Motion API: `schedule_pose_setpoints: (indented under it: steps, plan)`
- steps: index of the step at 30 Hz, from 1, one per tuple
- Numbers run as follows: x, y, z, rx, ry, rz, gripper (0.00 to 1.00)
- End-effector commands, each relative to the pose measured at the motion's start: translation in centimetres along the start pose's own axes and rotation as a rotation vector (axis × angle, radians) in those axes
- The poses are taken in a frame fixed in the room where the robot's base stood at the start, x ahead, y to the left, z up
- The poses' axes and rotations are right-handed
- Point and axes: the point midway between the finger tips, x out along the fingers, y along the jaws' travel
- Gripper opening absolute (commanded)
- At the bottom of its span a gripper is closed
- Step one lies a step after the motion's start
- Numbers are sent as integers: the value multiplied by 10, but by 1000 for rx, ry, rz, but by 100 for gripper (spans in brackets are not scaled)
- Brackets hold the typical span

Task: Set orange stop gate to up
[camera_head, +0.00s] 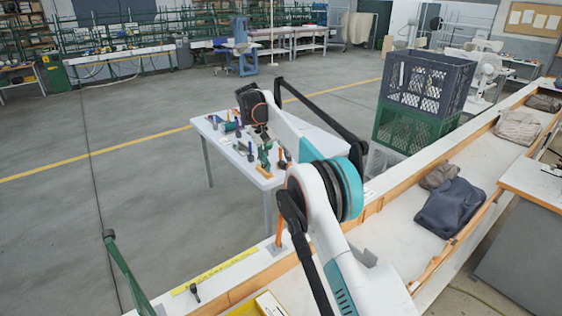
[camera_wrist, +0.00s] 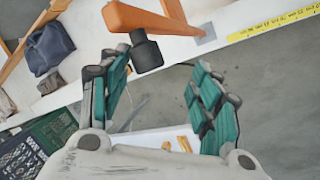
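The orange stop gate (camera_wrist: 155,20) is an orange bar with a black cylindrical knob (camera_wrist: 147,52) at its free end. In the wrist view it crosses the top, running from its grey base plate (camera_wrist: 203,34). In the head view a short orange length (camera_head: 281,226) rises from the plate (camera_head: 277,246); its upper part is hidden behind my arm. My gripper (camera_wrist: 160,64) is open, with teal-padded fingers apart. The knob shows near the left fingertip, and the fingers are not closed on it. My gripper cannot be made out in the head view.
A green lever (camera_head: 128,275) with a black knob stands at lower left. A yellow measuring strip (camera_head: 215,269) lies left of the gate. A white table (camera_head: 225,150) with small tools, stacked crates (camera_head: 428,82) and a belt with dark bags (camera_head: 450,207) are nearby.

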Motion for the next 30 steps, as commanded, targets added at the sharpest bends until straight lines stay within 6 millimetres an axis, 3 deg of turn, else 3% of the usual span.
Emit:
schedule_pose_setpoints:
  steps: [1,17,30]
  plan:
    - [-2,-7,1,-7,4,-8,44]
    - [-2,-5,2,-5,1,-6,44]
    - [3,3,10,3,16,-20,44]
